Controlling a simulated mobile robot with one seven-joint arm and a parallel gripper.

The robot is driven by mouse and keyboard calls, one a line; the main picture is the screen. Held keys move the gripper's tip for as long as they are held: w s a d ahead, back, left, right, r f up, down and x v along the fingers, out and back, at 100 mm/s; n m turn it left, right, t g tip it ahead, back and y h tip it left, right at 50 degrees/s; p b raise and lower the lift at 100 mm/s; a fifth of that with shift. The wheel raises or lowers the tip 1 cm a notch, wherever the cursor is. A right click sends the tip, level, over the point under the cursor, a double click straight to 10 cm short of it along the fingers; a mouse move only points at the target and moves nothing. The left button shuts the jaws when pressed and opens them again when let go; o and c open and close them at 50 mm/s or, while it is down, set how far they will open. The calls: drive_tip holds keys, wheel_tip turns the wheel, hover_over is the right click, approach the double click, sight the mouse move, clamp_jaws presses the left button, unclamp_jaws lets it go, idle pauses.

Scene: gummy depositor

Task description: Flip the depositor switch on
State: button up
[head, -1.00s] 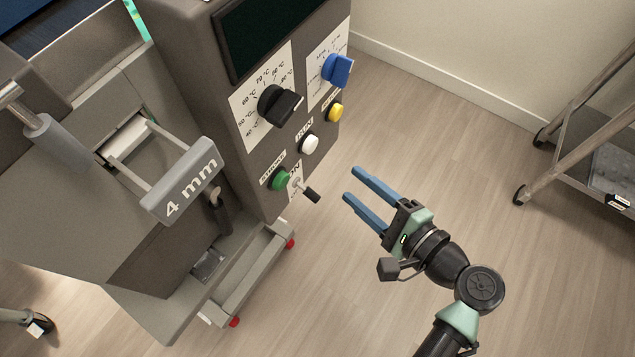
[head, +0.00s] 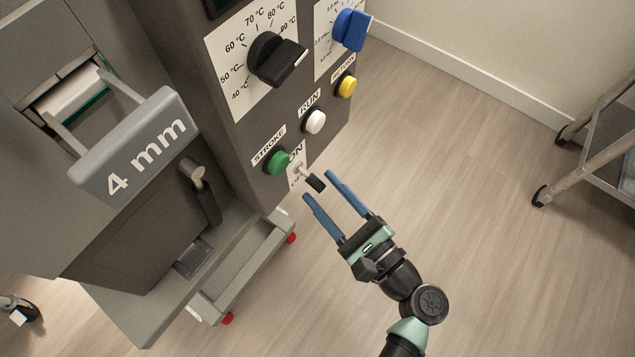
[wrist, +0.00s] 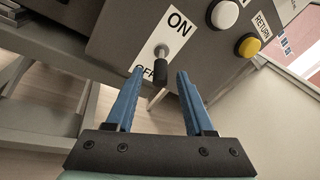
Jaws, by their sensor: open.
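The depositor switch (head: 314,181) is a small metal lever with a black tip, on the depositor's dark front panel below the buttons. In the wrist view the switch lever (wrist: 160,70) points down over its white label (wrist: 180,38), toward the OFF end, with ON readable above. My gripper (head: 318,186) is open, its two blue fingers pointing up at the switch. In the wrist view the gripper (wrist: 157,85) has the black tip between its fingertips in the picture; I cannot tell whether they reach around it. No contact shows.
Near the switch are a green STROKE button (head: 279,162), a white RUN button (head: 315,122) and a yellow RETURN button (head: 346,86). Black (head: 272,58) and blue (head: 350,30) knobs sit above. A grey 4 mm block (head: 140,150) juts out left.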

drive_tip(key=shift+x, duration=1.3)
clamp_jaws()
